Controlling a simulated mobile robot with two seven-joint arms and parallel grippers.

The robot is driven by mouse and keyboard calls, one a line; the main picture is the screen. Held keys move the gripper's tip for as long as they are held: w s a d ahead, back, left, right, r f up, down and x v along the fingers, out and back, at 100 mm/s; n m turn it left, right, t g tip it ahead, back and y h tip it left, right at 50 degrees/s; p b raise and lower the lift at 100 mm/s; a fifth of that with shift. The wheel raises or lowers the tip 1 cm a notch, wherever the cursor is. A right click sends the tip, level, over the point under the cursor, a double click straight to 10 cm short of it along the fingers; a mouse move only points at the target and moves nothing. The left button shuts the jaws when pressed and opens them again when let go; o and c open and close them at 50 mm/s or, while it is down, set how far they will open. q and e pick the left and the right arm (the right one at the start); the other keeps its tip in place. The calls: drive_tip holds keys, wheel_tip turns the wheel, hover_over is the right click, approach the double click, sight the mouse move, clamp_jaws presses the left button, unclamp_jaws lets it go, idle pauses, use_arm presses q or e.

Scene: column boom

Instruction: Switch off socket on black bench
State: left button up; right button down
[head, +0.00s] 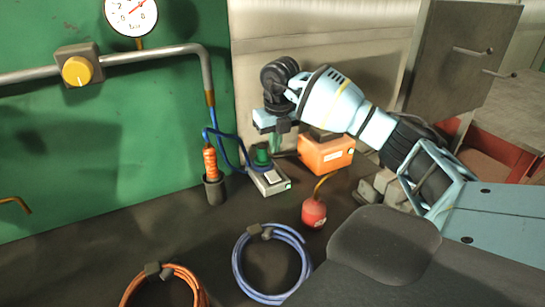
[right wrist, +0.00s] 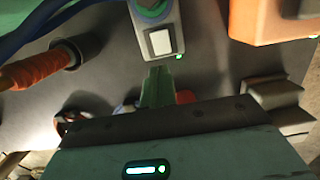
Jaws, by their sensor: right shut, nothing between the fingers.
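The socket (head: 271,181) is a small grey box on the black bench (head: 190,235), with a green plug (head: 262,156) in its far end. In the right wrist view the socket (right wrist: 176,22) shows a white rocker switch (right wrist: 160,42) and a lit green lamp (right wrist: 179,56) beside it. My right gripper (head: 276,146) is above the socket, pointing down. In the right wrist view its green fingers (right wrist: 157,85) are together and empty, just short of the switch end in the picture. Contact is not visible. My left gripper is out of view.
An orange box (head: 326,155) stands right of the socket. A red can (head: 314,213) stands in front. An orange-handled tool (head: 211,163) sits in a dark cup (head: 215,190) at left. Coiled blue (head: 240,265) and orange (head: 130,290) cables lie nearer on the bench.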

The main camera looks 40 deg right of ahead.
sight(269, 173)
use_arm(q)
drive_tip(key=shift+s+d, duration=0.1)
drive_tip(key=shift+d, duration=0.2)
use_arm(e)
drive_tip(key=r, duration=0.4)
drive_tip(key=shift+s+a, duration=0.1)
drive_tip(key=shift+s, duration=0.15)
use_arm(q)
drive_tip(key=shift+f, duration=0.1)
use_arm(e)
drive_tip(key=w+f+b, duration=0.1)
drive_tip(key=f, duration=0.3)
drive_tip(key=w+f, duration=0.1)
drive_tip(key=f, duration=0.3)
drive_tip(key=w+f+b, duration=0.1)
drive_tip(key=f, duration=0.4)
drive_tip(key=shift+d+b, duration=0.35)
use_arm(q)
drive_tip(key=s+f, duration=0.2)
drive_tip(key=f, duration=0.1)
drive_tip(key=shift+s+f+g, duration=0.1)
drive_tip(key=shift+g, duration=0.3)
use_arm(e)
drive_tip(key=shift+f, duration=0.3)
